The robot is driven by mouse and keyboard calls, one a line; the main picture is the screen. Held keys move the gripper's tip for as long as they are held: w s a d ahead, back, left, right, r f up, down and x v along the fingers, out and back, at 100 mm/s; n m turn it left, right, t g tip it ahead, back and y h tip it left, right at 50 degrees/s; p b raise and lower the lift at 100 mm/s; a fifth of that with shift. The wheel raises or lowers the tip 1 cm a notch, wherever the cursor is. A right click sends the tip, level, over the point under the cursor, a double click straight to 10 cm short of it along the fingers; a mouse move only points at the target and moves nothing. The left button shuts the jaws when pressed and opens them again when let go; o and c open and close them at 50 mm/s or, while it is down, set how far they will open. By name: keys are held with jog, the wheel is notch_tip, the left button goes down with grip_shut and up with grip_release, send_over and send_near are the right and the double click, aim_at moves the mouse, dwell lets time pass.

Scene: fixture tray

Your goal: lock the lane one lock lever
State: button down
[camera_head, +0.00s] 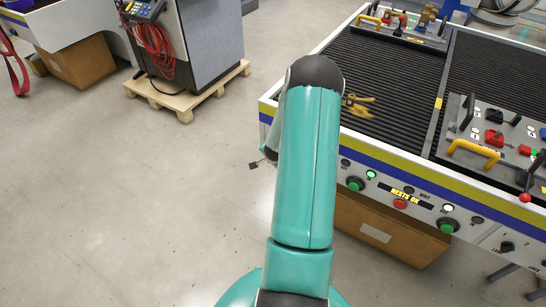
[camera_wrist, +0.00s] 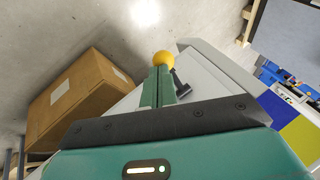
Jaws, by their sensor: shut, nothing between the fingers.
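A round yellow knob (camera_wrist: 163,59) shows in the wrist view just past my fingertips, and a dark bar (camera_wrist: 181,86) lies right beside the fingers over the pale panel. They look like the lane one lock lever, but how they join is hidden by my fingers. My gripper (camera_wrist: 157,86) is shut and empty, its green fingers together just below the knob; whether they touch it I cannot tell. In the head view my arm covers the gripper and the console's near left corner, so the lever's position is not clear there.
The console (camera_head: 389,177) has dark ribbed lanes, buttons along its front and a fixture tray (camera_head: 487,157) with a yellow handle on the right. A red-knobbed lever (camera_head: 525,197) is at its right. A cardboard box (camera_wrist: 86,93) stands below.

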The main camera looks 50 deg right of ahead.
jog(key=shift+f, duration=1.05)
jog(key=shift+a, duration=0.1)
